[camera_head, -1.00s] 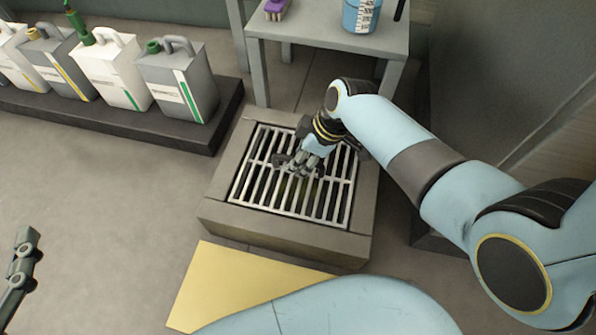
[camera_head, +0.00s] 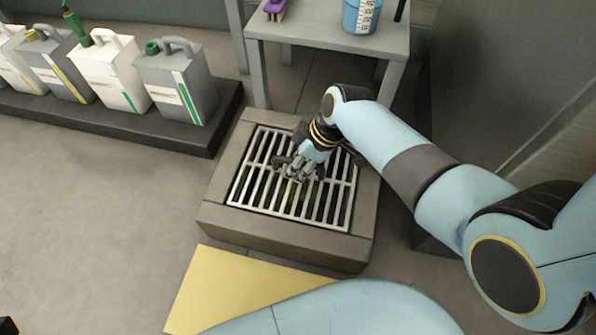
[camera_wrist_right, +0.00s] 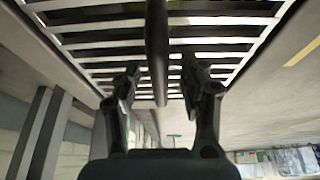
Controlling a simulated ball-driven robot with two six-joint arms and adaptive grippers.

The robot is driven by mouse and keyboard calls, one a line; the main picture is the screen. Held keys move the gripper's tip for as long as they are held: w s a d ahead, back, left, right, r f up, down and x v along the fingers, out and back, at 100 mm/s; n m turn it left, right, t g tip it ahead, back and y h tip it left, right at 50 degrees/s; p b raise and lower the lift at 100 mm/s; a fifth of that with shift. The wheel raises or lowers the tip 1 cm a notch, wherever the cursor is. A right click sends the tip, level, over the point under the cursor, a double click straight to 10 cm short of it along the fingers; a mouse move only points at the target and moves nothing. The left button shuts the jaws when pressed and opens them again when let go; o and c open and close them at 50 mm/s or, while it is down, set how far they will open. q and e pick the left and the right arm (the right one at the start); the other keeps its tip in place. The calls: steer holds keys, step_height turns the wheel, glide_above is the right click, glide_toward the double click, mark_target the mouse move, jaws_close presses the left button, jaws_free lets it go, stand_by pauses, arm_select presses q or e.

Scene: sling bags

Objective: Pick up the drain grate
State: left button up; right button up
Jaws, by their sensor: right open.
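The drain grate (camera_head: 262,190) is a pale metal grid of bars set in the top of a square grey-brown block (camera_head: 228,228). It also shows in the right wrist view (camera_wrist_right: 215,40), across the top. My right gripper (camera_head: 299,173) is over the middle of the grate and hides part of it. In the right wrist view my right gripper (camera_wrist_right: 160,75) is open, its two fingers apart on either side of a dark bar. I cannot tell whether the fingertips touch the grate. At the bottom left corner of the head view only a small dark piece shows, and my left gripper cannot be made out.
Several jugs (camera_head: 178,85) stand on a low dark platform (camera_head: 170,128) at the back left. A grey table (camera_head: 320,38) behind the block holds a blue container (camera_head: 361,15) and a purple brush (camera_head: 275,8). A yellow panel (camera_head: 230,285) lies in front. The left floor is clear.

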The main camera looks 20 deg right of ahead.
steer(key=shift+f, duration=0.15)
steer(key=shift+c, duration=0.4)
jaws_close()
stand_by(0.4)
